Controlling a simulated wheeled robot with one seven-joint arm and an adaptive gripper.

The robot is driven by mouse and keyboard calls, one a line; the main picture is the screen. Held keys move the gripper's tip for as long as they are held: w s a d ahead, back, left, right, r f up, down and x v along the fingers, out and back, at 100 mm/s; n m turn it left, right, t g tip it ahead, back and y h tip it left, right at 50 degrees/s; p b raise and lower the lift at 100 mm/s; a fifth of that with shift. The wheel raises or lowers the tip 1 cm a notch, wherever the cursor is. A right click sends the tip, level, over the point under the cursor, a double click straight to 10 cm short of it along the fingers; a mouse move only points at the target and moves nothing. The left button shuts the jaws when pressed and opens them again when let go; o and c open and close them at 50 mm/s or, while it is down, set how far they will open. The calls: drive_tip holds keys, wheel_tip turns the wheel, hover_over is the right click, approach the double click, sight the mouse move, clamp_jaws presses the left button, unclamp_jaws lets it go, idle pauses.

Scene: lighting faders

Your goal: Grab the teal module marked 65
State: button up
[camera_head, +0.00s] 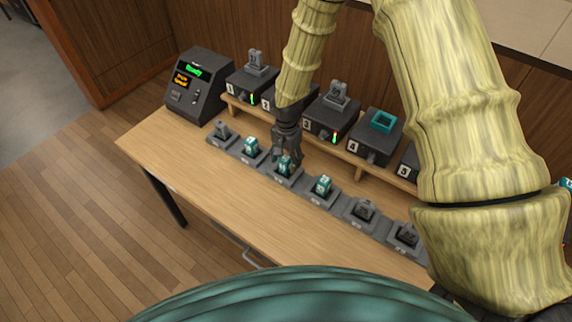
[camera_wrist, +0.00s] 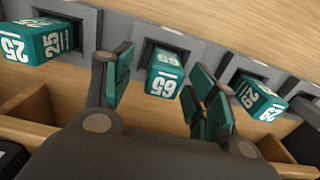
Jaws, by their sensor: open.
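The teal module marked 65 (camera_wrist: 165,75) stands in a grey holder in the middle of the wrist view. It also shows in the head view (camera_head: 284,165), partly hidden by my gripper. My gripper (camera_wrist: 158,90) is open, with one teal-padded finger on each side of the module in the picture. The fingers look apart from it; how far down they reach is hard to tell. In the head view my gripper (camera_head: 287,152) is right above and beside the module, in a row of holders on the wooden table.
A teal module marked 25 (camera_wrist: 38,42) and one marked 29 (camera_wrist: 258,100) sit in neighbouring holders. Numbered black boxes (camera_head: 376,135) stand on a wooden shelf behind the row. A black console (camera_head: 198,88) with a lit display stands at the left. The table front (camera_head: 220,190) is clear.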

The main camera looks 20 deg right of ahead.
sight(285, 166)
drive_tip(key=shift+s+a+f, duration=0.1)
drive_tip(key=shift+a+f, duration=0.05)
drive_tip(key=shift+f, duration=0.15)
drive_tip(key=shift+w+a+f+p, duration=0.15)
drive_tip(key=shift+f+p, duration=0.15)
drive_tip(key=shift+f, duration=0.25)
drive_tip(key=shift+w+d+f+p, duration=0.15)
drive_tip(key=shift+f+p, duration=0.1)
drive_tip(key=shift+f, duration=0.3)
drive_tip(key=shift+a+f, duration=0.1)
drive_tip(key=shift+f, duration=0.2)
drive_tip(key=shift+s+f, duration=0.15)
drive_tip(key=shift+f, duration=0.25)
drive_tip(key=c, duration=1.1)
